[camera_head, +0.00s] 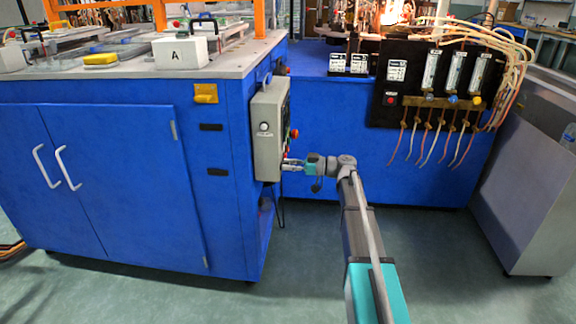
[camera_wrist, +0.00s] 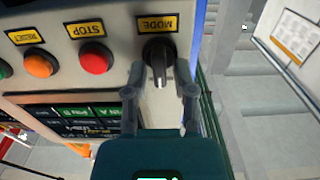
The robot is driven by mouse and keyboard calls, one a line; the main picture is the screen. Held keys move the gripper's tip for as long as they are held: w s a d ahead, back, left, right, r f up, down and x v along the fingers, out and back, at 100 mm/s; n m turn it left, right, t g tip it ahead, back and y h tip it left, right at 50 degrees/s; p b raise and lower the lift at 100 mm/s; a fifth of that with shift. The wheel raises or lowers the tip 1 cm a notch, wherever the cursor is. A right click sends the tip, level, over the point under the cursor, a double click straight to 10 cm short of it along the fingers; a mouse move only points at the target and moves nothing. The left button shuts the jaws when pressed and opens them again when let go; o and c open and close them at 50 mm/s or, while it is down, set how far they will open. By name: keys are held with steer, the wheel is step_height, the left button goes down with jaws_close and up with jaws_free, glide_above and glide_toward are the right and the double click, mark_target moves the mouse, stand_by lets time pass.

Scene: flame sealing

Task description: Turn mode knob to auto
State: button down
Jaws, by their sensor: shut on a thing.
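The black mode knob (camera_wrist: 158,58) sits on the grey control panel (camera_wrist: 115,20), beside a label reading MODE (camera_wrist: 157,24) that appears upside down in the wrist view. My gripper (camera_wrist: 160,82) has its two fingers on either side of the knob and is shut on it. The knob's pointer runs up and down in the wrist view, between the fingers. In the head view my gripper (camera_head: 290,165) reaches the lower part of the grey control box (camera_head: 268,140) on the side of the blue cabinet. The knob itself is hidden there.
A red STOP button (camera_wrist: 95,60) and an orange RESET button (camera_wrist: 41,63) are on the same panel, left of the knob. A dark screen (camera_wrist: 80,120) is below them. A black gauge panel (camera_head: 400,80) with hoses stands right of my arm. Open floor (camera_head: 300,270) lies in front.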

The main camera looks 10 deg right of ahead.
steer(key=shift+w, duration=0.1)
steer(key=shift+m, duration=0.4)
steer(key=m, duration=0.8)
steer(key=shift+w+d, duration=0.15)
steer(key=shift+w, duration=0.25)
steer(key=shift+f, duration=0.1)
steer(key=c, duration=0.7)
jaws_free()
steer(key=shift+s, duration=0.1)
